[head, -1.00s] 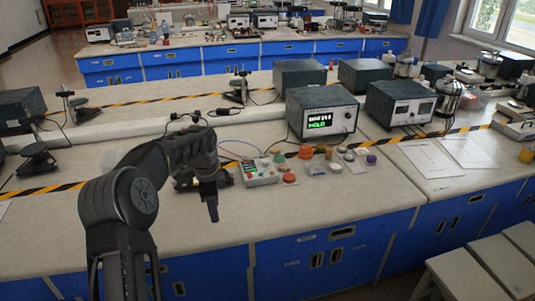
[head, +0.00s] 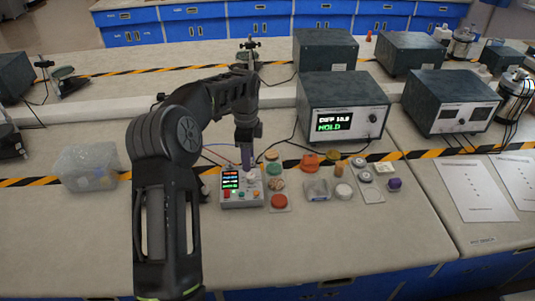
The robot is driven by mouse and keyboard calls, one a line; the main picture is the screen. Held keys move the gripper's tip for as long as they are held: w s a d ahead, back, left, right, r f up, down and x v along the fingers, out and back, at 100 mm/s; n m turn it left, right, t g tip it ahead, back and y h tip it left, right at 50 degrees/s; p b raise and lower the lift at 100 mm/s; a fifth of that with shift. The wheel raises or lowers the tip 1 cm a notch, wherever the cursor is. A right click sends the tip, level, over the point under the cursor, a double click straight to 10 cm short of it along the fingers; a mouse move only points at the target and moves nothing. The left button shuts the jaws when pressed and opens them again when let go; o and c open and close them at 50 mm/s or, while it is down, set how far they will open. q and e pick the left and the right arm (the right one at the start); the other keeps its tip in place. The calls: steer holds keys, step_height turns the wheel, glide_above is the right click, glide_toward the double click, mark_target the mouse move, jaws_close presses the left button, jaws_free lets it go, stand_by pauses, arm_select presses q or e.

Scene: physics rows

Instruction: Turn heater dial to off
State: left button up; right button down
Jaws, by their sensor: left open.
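A small light-grey control box (head: 243,200) sits on the bench, with a dark panel of coloured text lines on its left and small red and green buttons along its front edge. A pale round knob (head: 251,177) shows at its upper right; I take it for the heater dial, but its setting is too small to read. My left gripper (head: 248,165) points down over this knob, its fingers open. The fingertips hide part of the knob, and I cannot tell whether they touch it. My right gripper is not in view.
Several small coloured caps, including a red one (head: 279,201), lie right of the box. A grey instrument (head: 342,105) with a lit "HOLD" display stands behind. A clear plastic container (head: 90,167) is at left.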

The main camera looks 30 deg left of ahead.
mark_target(250, 175)
arm_select(q)
steer(key=shift+w, duration=0.4)
steer(key=shift+s+r, duration=0.15)
steer(key=shift+s, duration=0.05)
steer(key=shift+w+f, duration=0.1)
steer(key=shift+f, duration=0.35)
step_height(250, 175, down, 7)
steer(key=shift+p, duration=0.95)
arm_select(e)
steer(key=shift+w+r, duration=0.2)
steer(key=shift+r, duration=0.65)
arm_select(q)
jaws_close()
